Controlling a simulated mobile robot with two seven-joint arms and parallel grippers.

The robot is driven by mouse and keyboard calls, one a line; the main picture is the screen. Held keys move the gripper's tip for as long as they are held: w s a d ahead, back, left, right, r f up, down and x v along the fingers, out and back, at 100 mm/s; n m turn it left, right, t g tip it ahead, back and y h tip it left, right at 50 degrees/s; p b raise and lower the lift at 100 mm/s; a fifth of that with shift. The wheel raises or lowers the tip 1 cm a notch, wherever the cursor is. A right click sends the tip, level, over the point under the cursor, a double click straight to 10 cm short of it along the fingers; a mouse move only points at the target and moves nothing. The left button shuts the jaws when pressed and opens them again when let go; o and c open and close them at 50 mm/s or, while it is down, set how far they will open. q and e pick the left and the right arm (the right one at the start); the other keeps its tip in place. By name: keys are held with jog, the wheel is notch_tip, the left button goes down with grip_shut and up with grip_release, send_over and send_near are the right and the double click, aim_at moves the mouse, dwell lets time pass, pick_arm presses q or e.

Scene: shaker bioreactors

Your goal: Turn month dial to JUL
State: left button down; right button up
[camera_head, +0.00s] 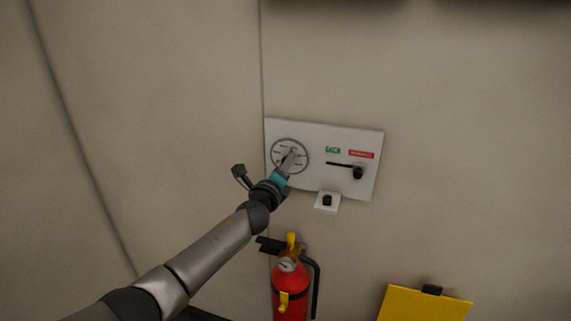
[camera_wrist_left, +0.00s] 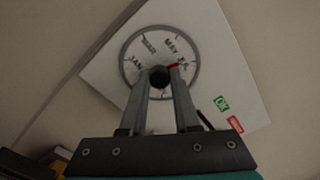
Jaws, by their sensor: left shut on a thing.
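The month dial (camera_head: 276,146) is a round dial with a grey ring on the left of a white wall panel (camera_head: 320,178). In the left wrist view the dial (camera_wrist_left: 136,42) shows month marks around a dark centre knob (camera_wrist_left: 159,76), with a red mark at the upper right of the knob. My left gripper (camera_head: 293,153) reaches the dial from below, and its two fingers are shut on the knob, one on each side. The fingers hide the lower part of the dial, and the small month letters are hard to read. My right gripper is not in view.
Right of the dial are a green label (camera_head: 332,150), a red label (camera_head: 361,154) and a black slider knob (camera_head: 358,173). A red fire extinguisher (camera_head: 289,291) and a yellow clipboard (camera_head: 424,304) are lower down.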

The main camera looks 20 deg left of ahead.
pick_arm(q)
jog(key=shift+m, duration=0.6)
jog(key=c, duration=0.6)
grip_release()
jog(key=shift+c, duration=0.2)
jog(key=s+p, duration=0.2)
jog(key=s, duration=1.3)
jog(key=shift+a, duration=0.25)
jog(key=shift+s, duration=0.1)
